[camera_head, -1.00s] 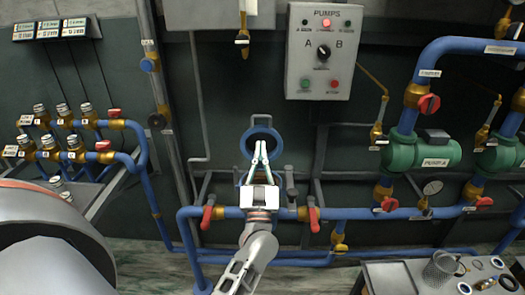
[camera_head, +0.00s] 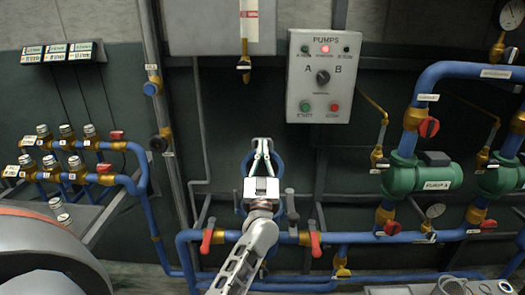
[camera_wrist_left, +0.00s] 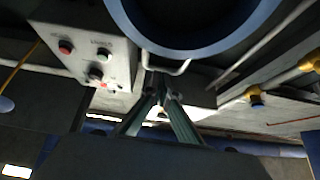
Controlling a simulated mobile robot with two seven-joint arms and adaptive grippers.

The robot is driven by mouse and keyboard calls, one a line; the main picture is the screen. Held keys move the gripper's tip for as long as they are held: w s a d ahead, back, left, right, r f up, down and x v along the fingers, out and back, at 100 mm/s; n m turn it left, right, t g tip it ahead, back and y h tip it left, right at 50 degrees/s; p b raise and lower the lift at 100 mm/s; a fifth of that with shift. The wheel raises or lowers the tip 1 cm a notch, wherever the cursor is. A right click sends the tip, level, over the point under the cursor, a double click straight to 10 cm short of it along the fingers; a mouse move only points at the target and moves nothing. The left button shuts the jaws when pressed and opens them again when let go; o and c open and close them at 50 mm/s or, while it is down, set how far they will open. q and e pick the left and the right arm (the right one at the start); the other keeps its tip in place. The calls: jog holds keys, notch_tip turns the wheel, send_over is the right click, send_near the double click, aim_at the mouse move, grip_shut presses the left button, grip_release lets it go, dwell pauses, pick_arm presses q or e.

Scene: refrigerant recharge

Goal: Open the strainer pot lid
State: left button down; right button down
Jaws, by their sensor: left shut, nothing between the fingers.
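The strainer pot (camera_head: 280,168) shows as a blue round rim in the middle of the head view, mostly hidden behind my left gripper. In the left wrist view, a large blue ring (camera_wrist_left: 190,50) fills the top, with a pale bent bar (camera_wrist_left: 182,68) like a handle at its lower edge. I cannot tell whether the ring is the lid or the pot's rim. My left gripper (camera_head: 262,141) is shut and empty, its tips in front of the pot's upper edge. In the wrist view its tips (camera_wrist_left: 158,78) are close below the bar; contact cannot be told. My right gripper is not in view.
Red-handled valves (camera_head: 207,240) and (camera_head: 315,243) flank the pot on a blue pipe. A pumps control box (camera_head: 322,75) hangs above right. Green pumps (camera_head: 410,176) stand at right, a valve manifold (camera_head: 70,155) at left. A bench (camera_head: 400,291) shows at bottom right.

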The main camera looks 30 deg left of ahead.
pick_arm(q)
jog(key=w+a+p, duration=0.1)
jog(key=p, duration=0.1)
jog(key=w+p, duration=0.1)
jog(key=shift+w+a+r+g+p, duration=0.35)
jog(key=shift+w+a+g+p, duration=0.05)
jog(key=shift+f, duration=0.1)
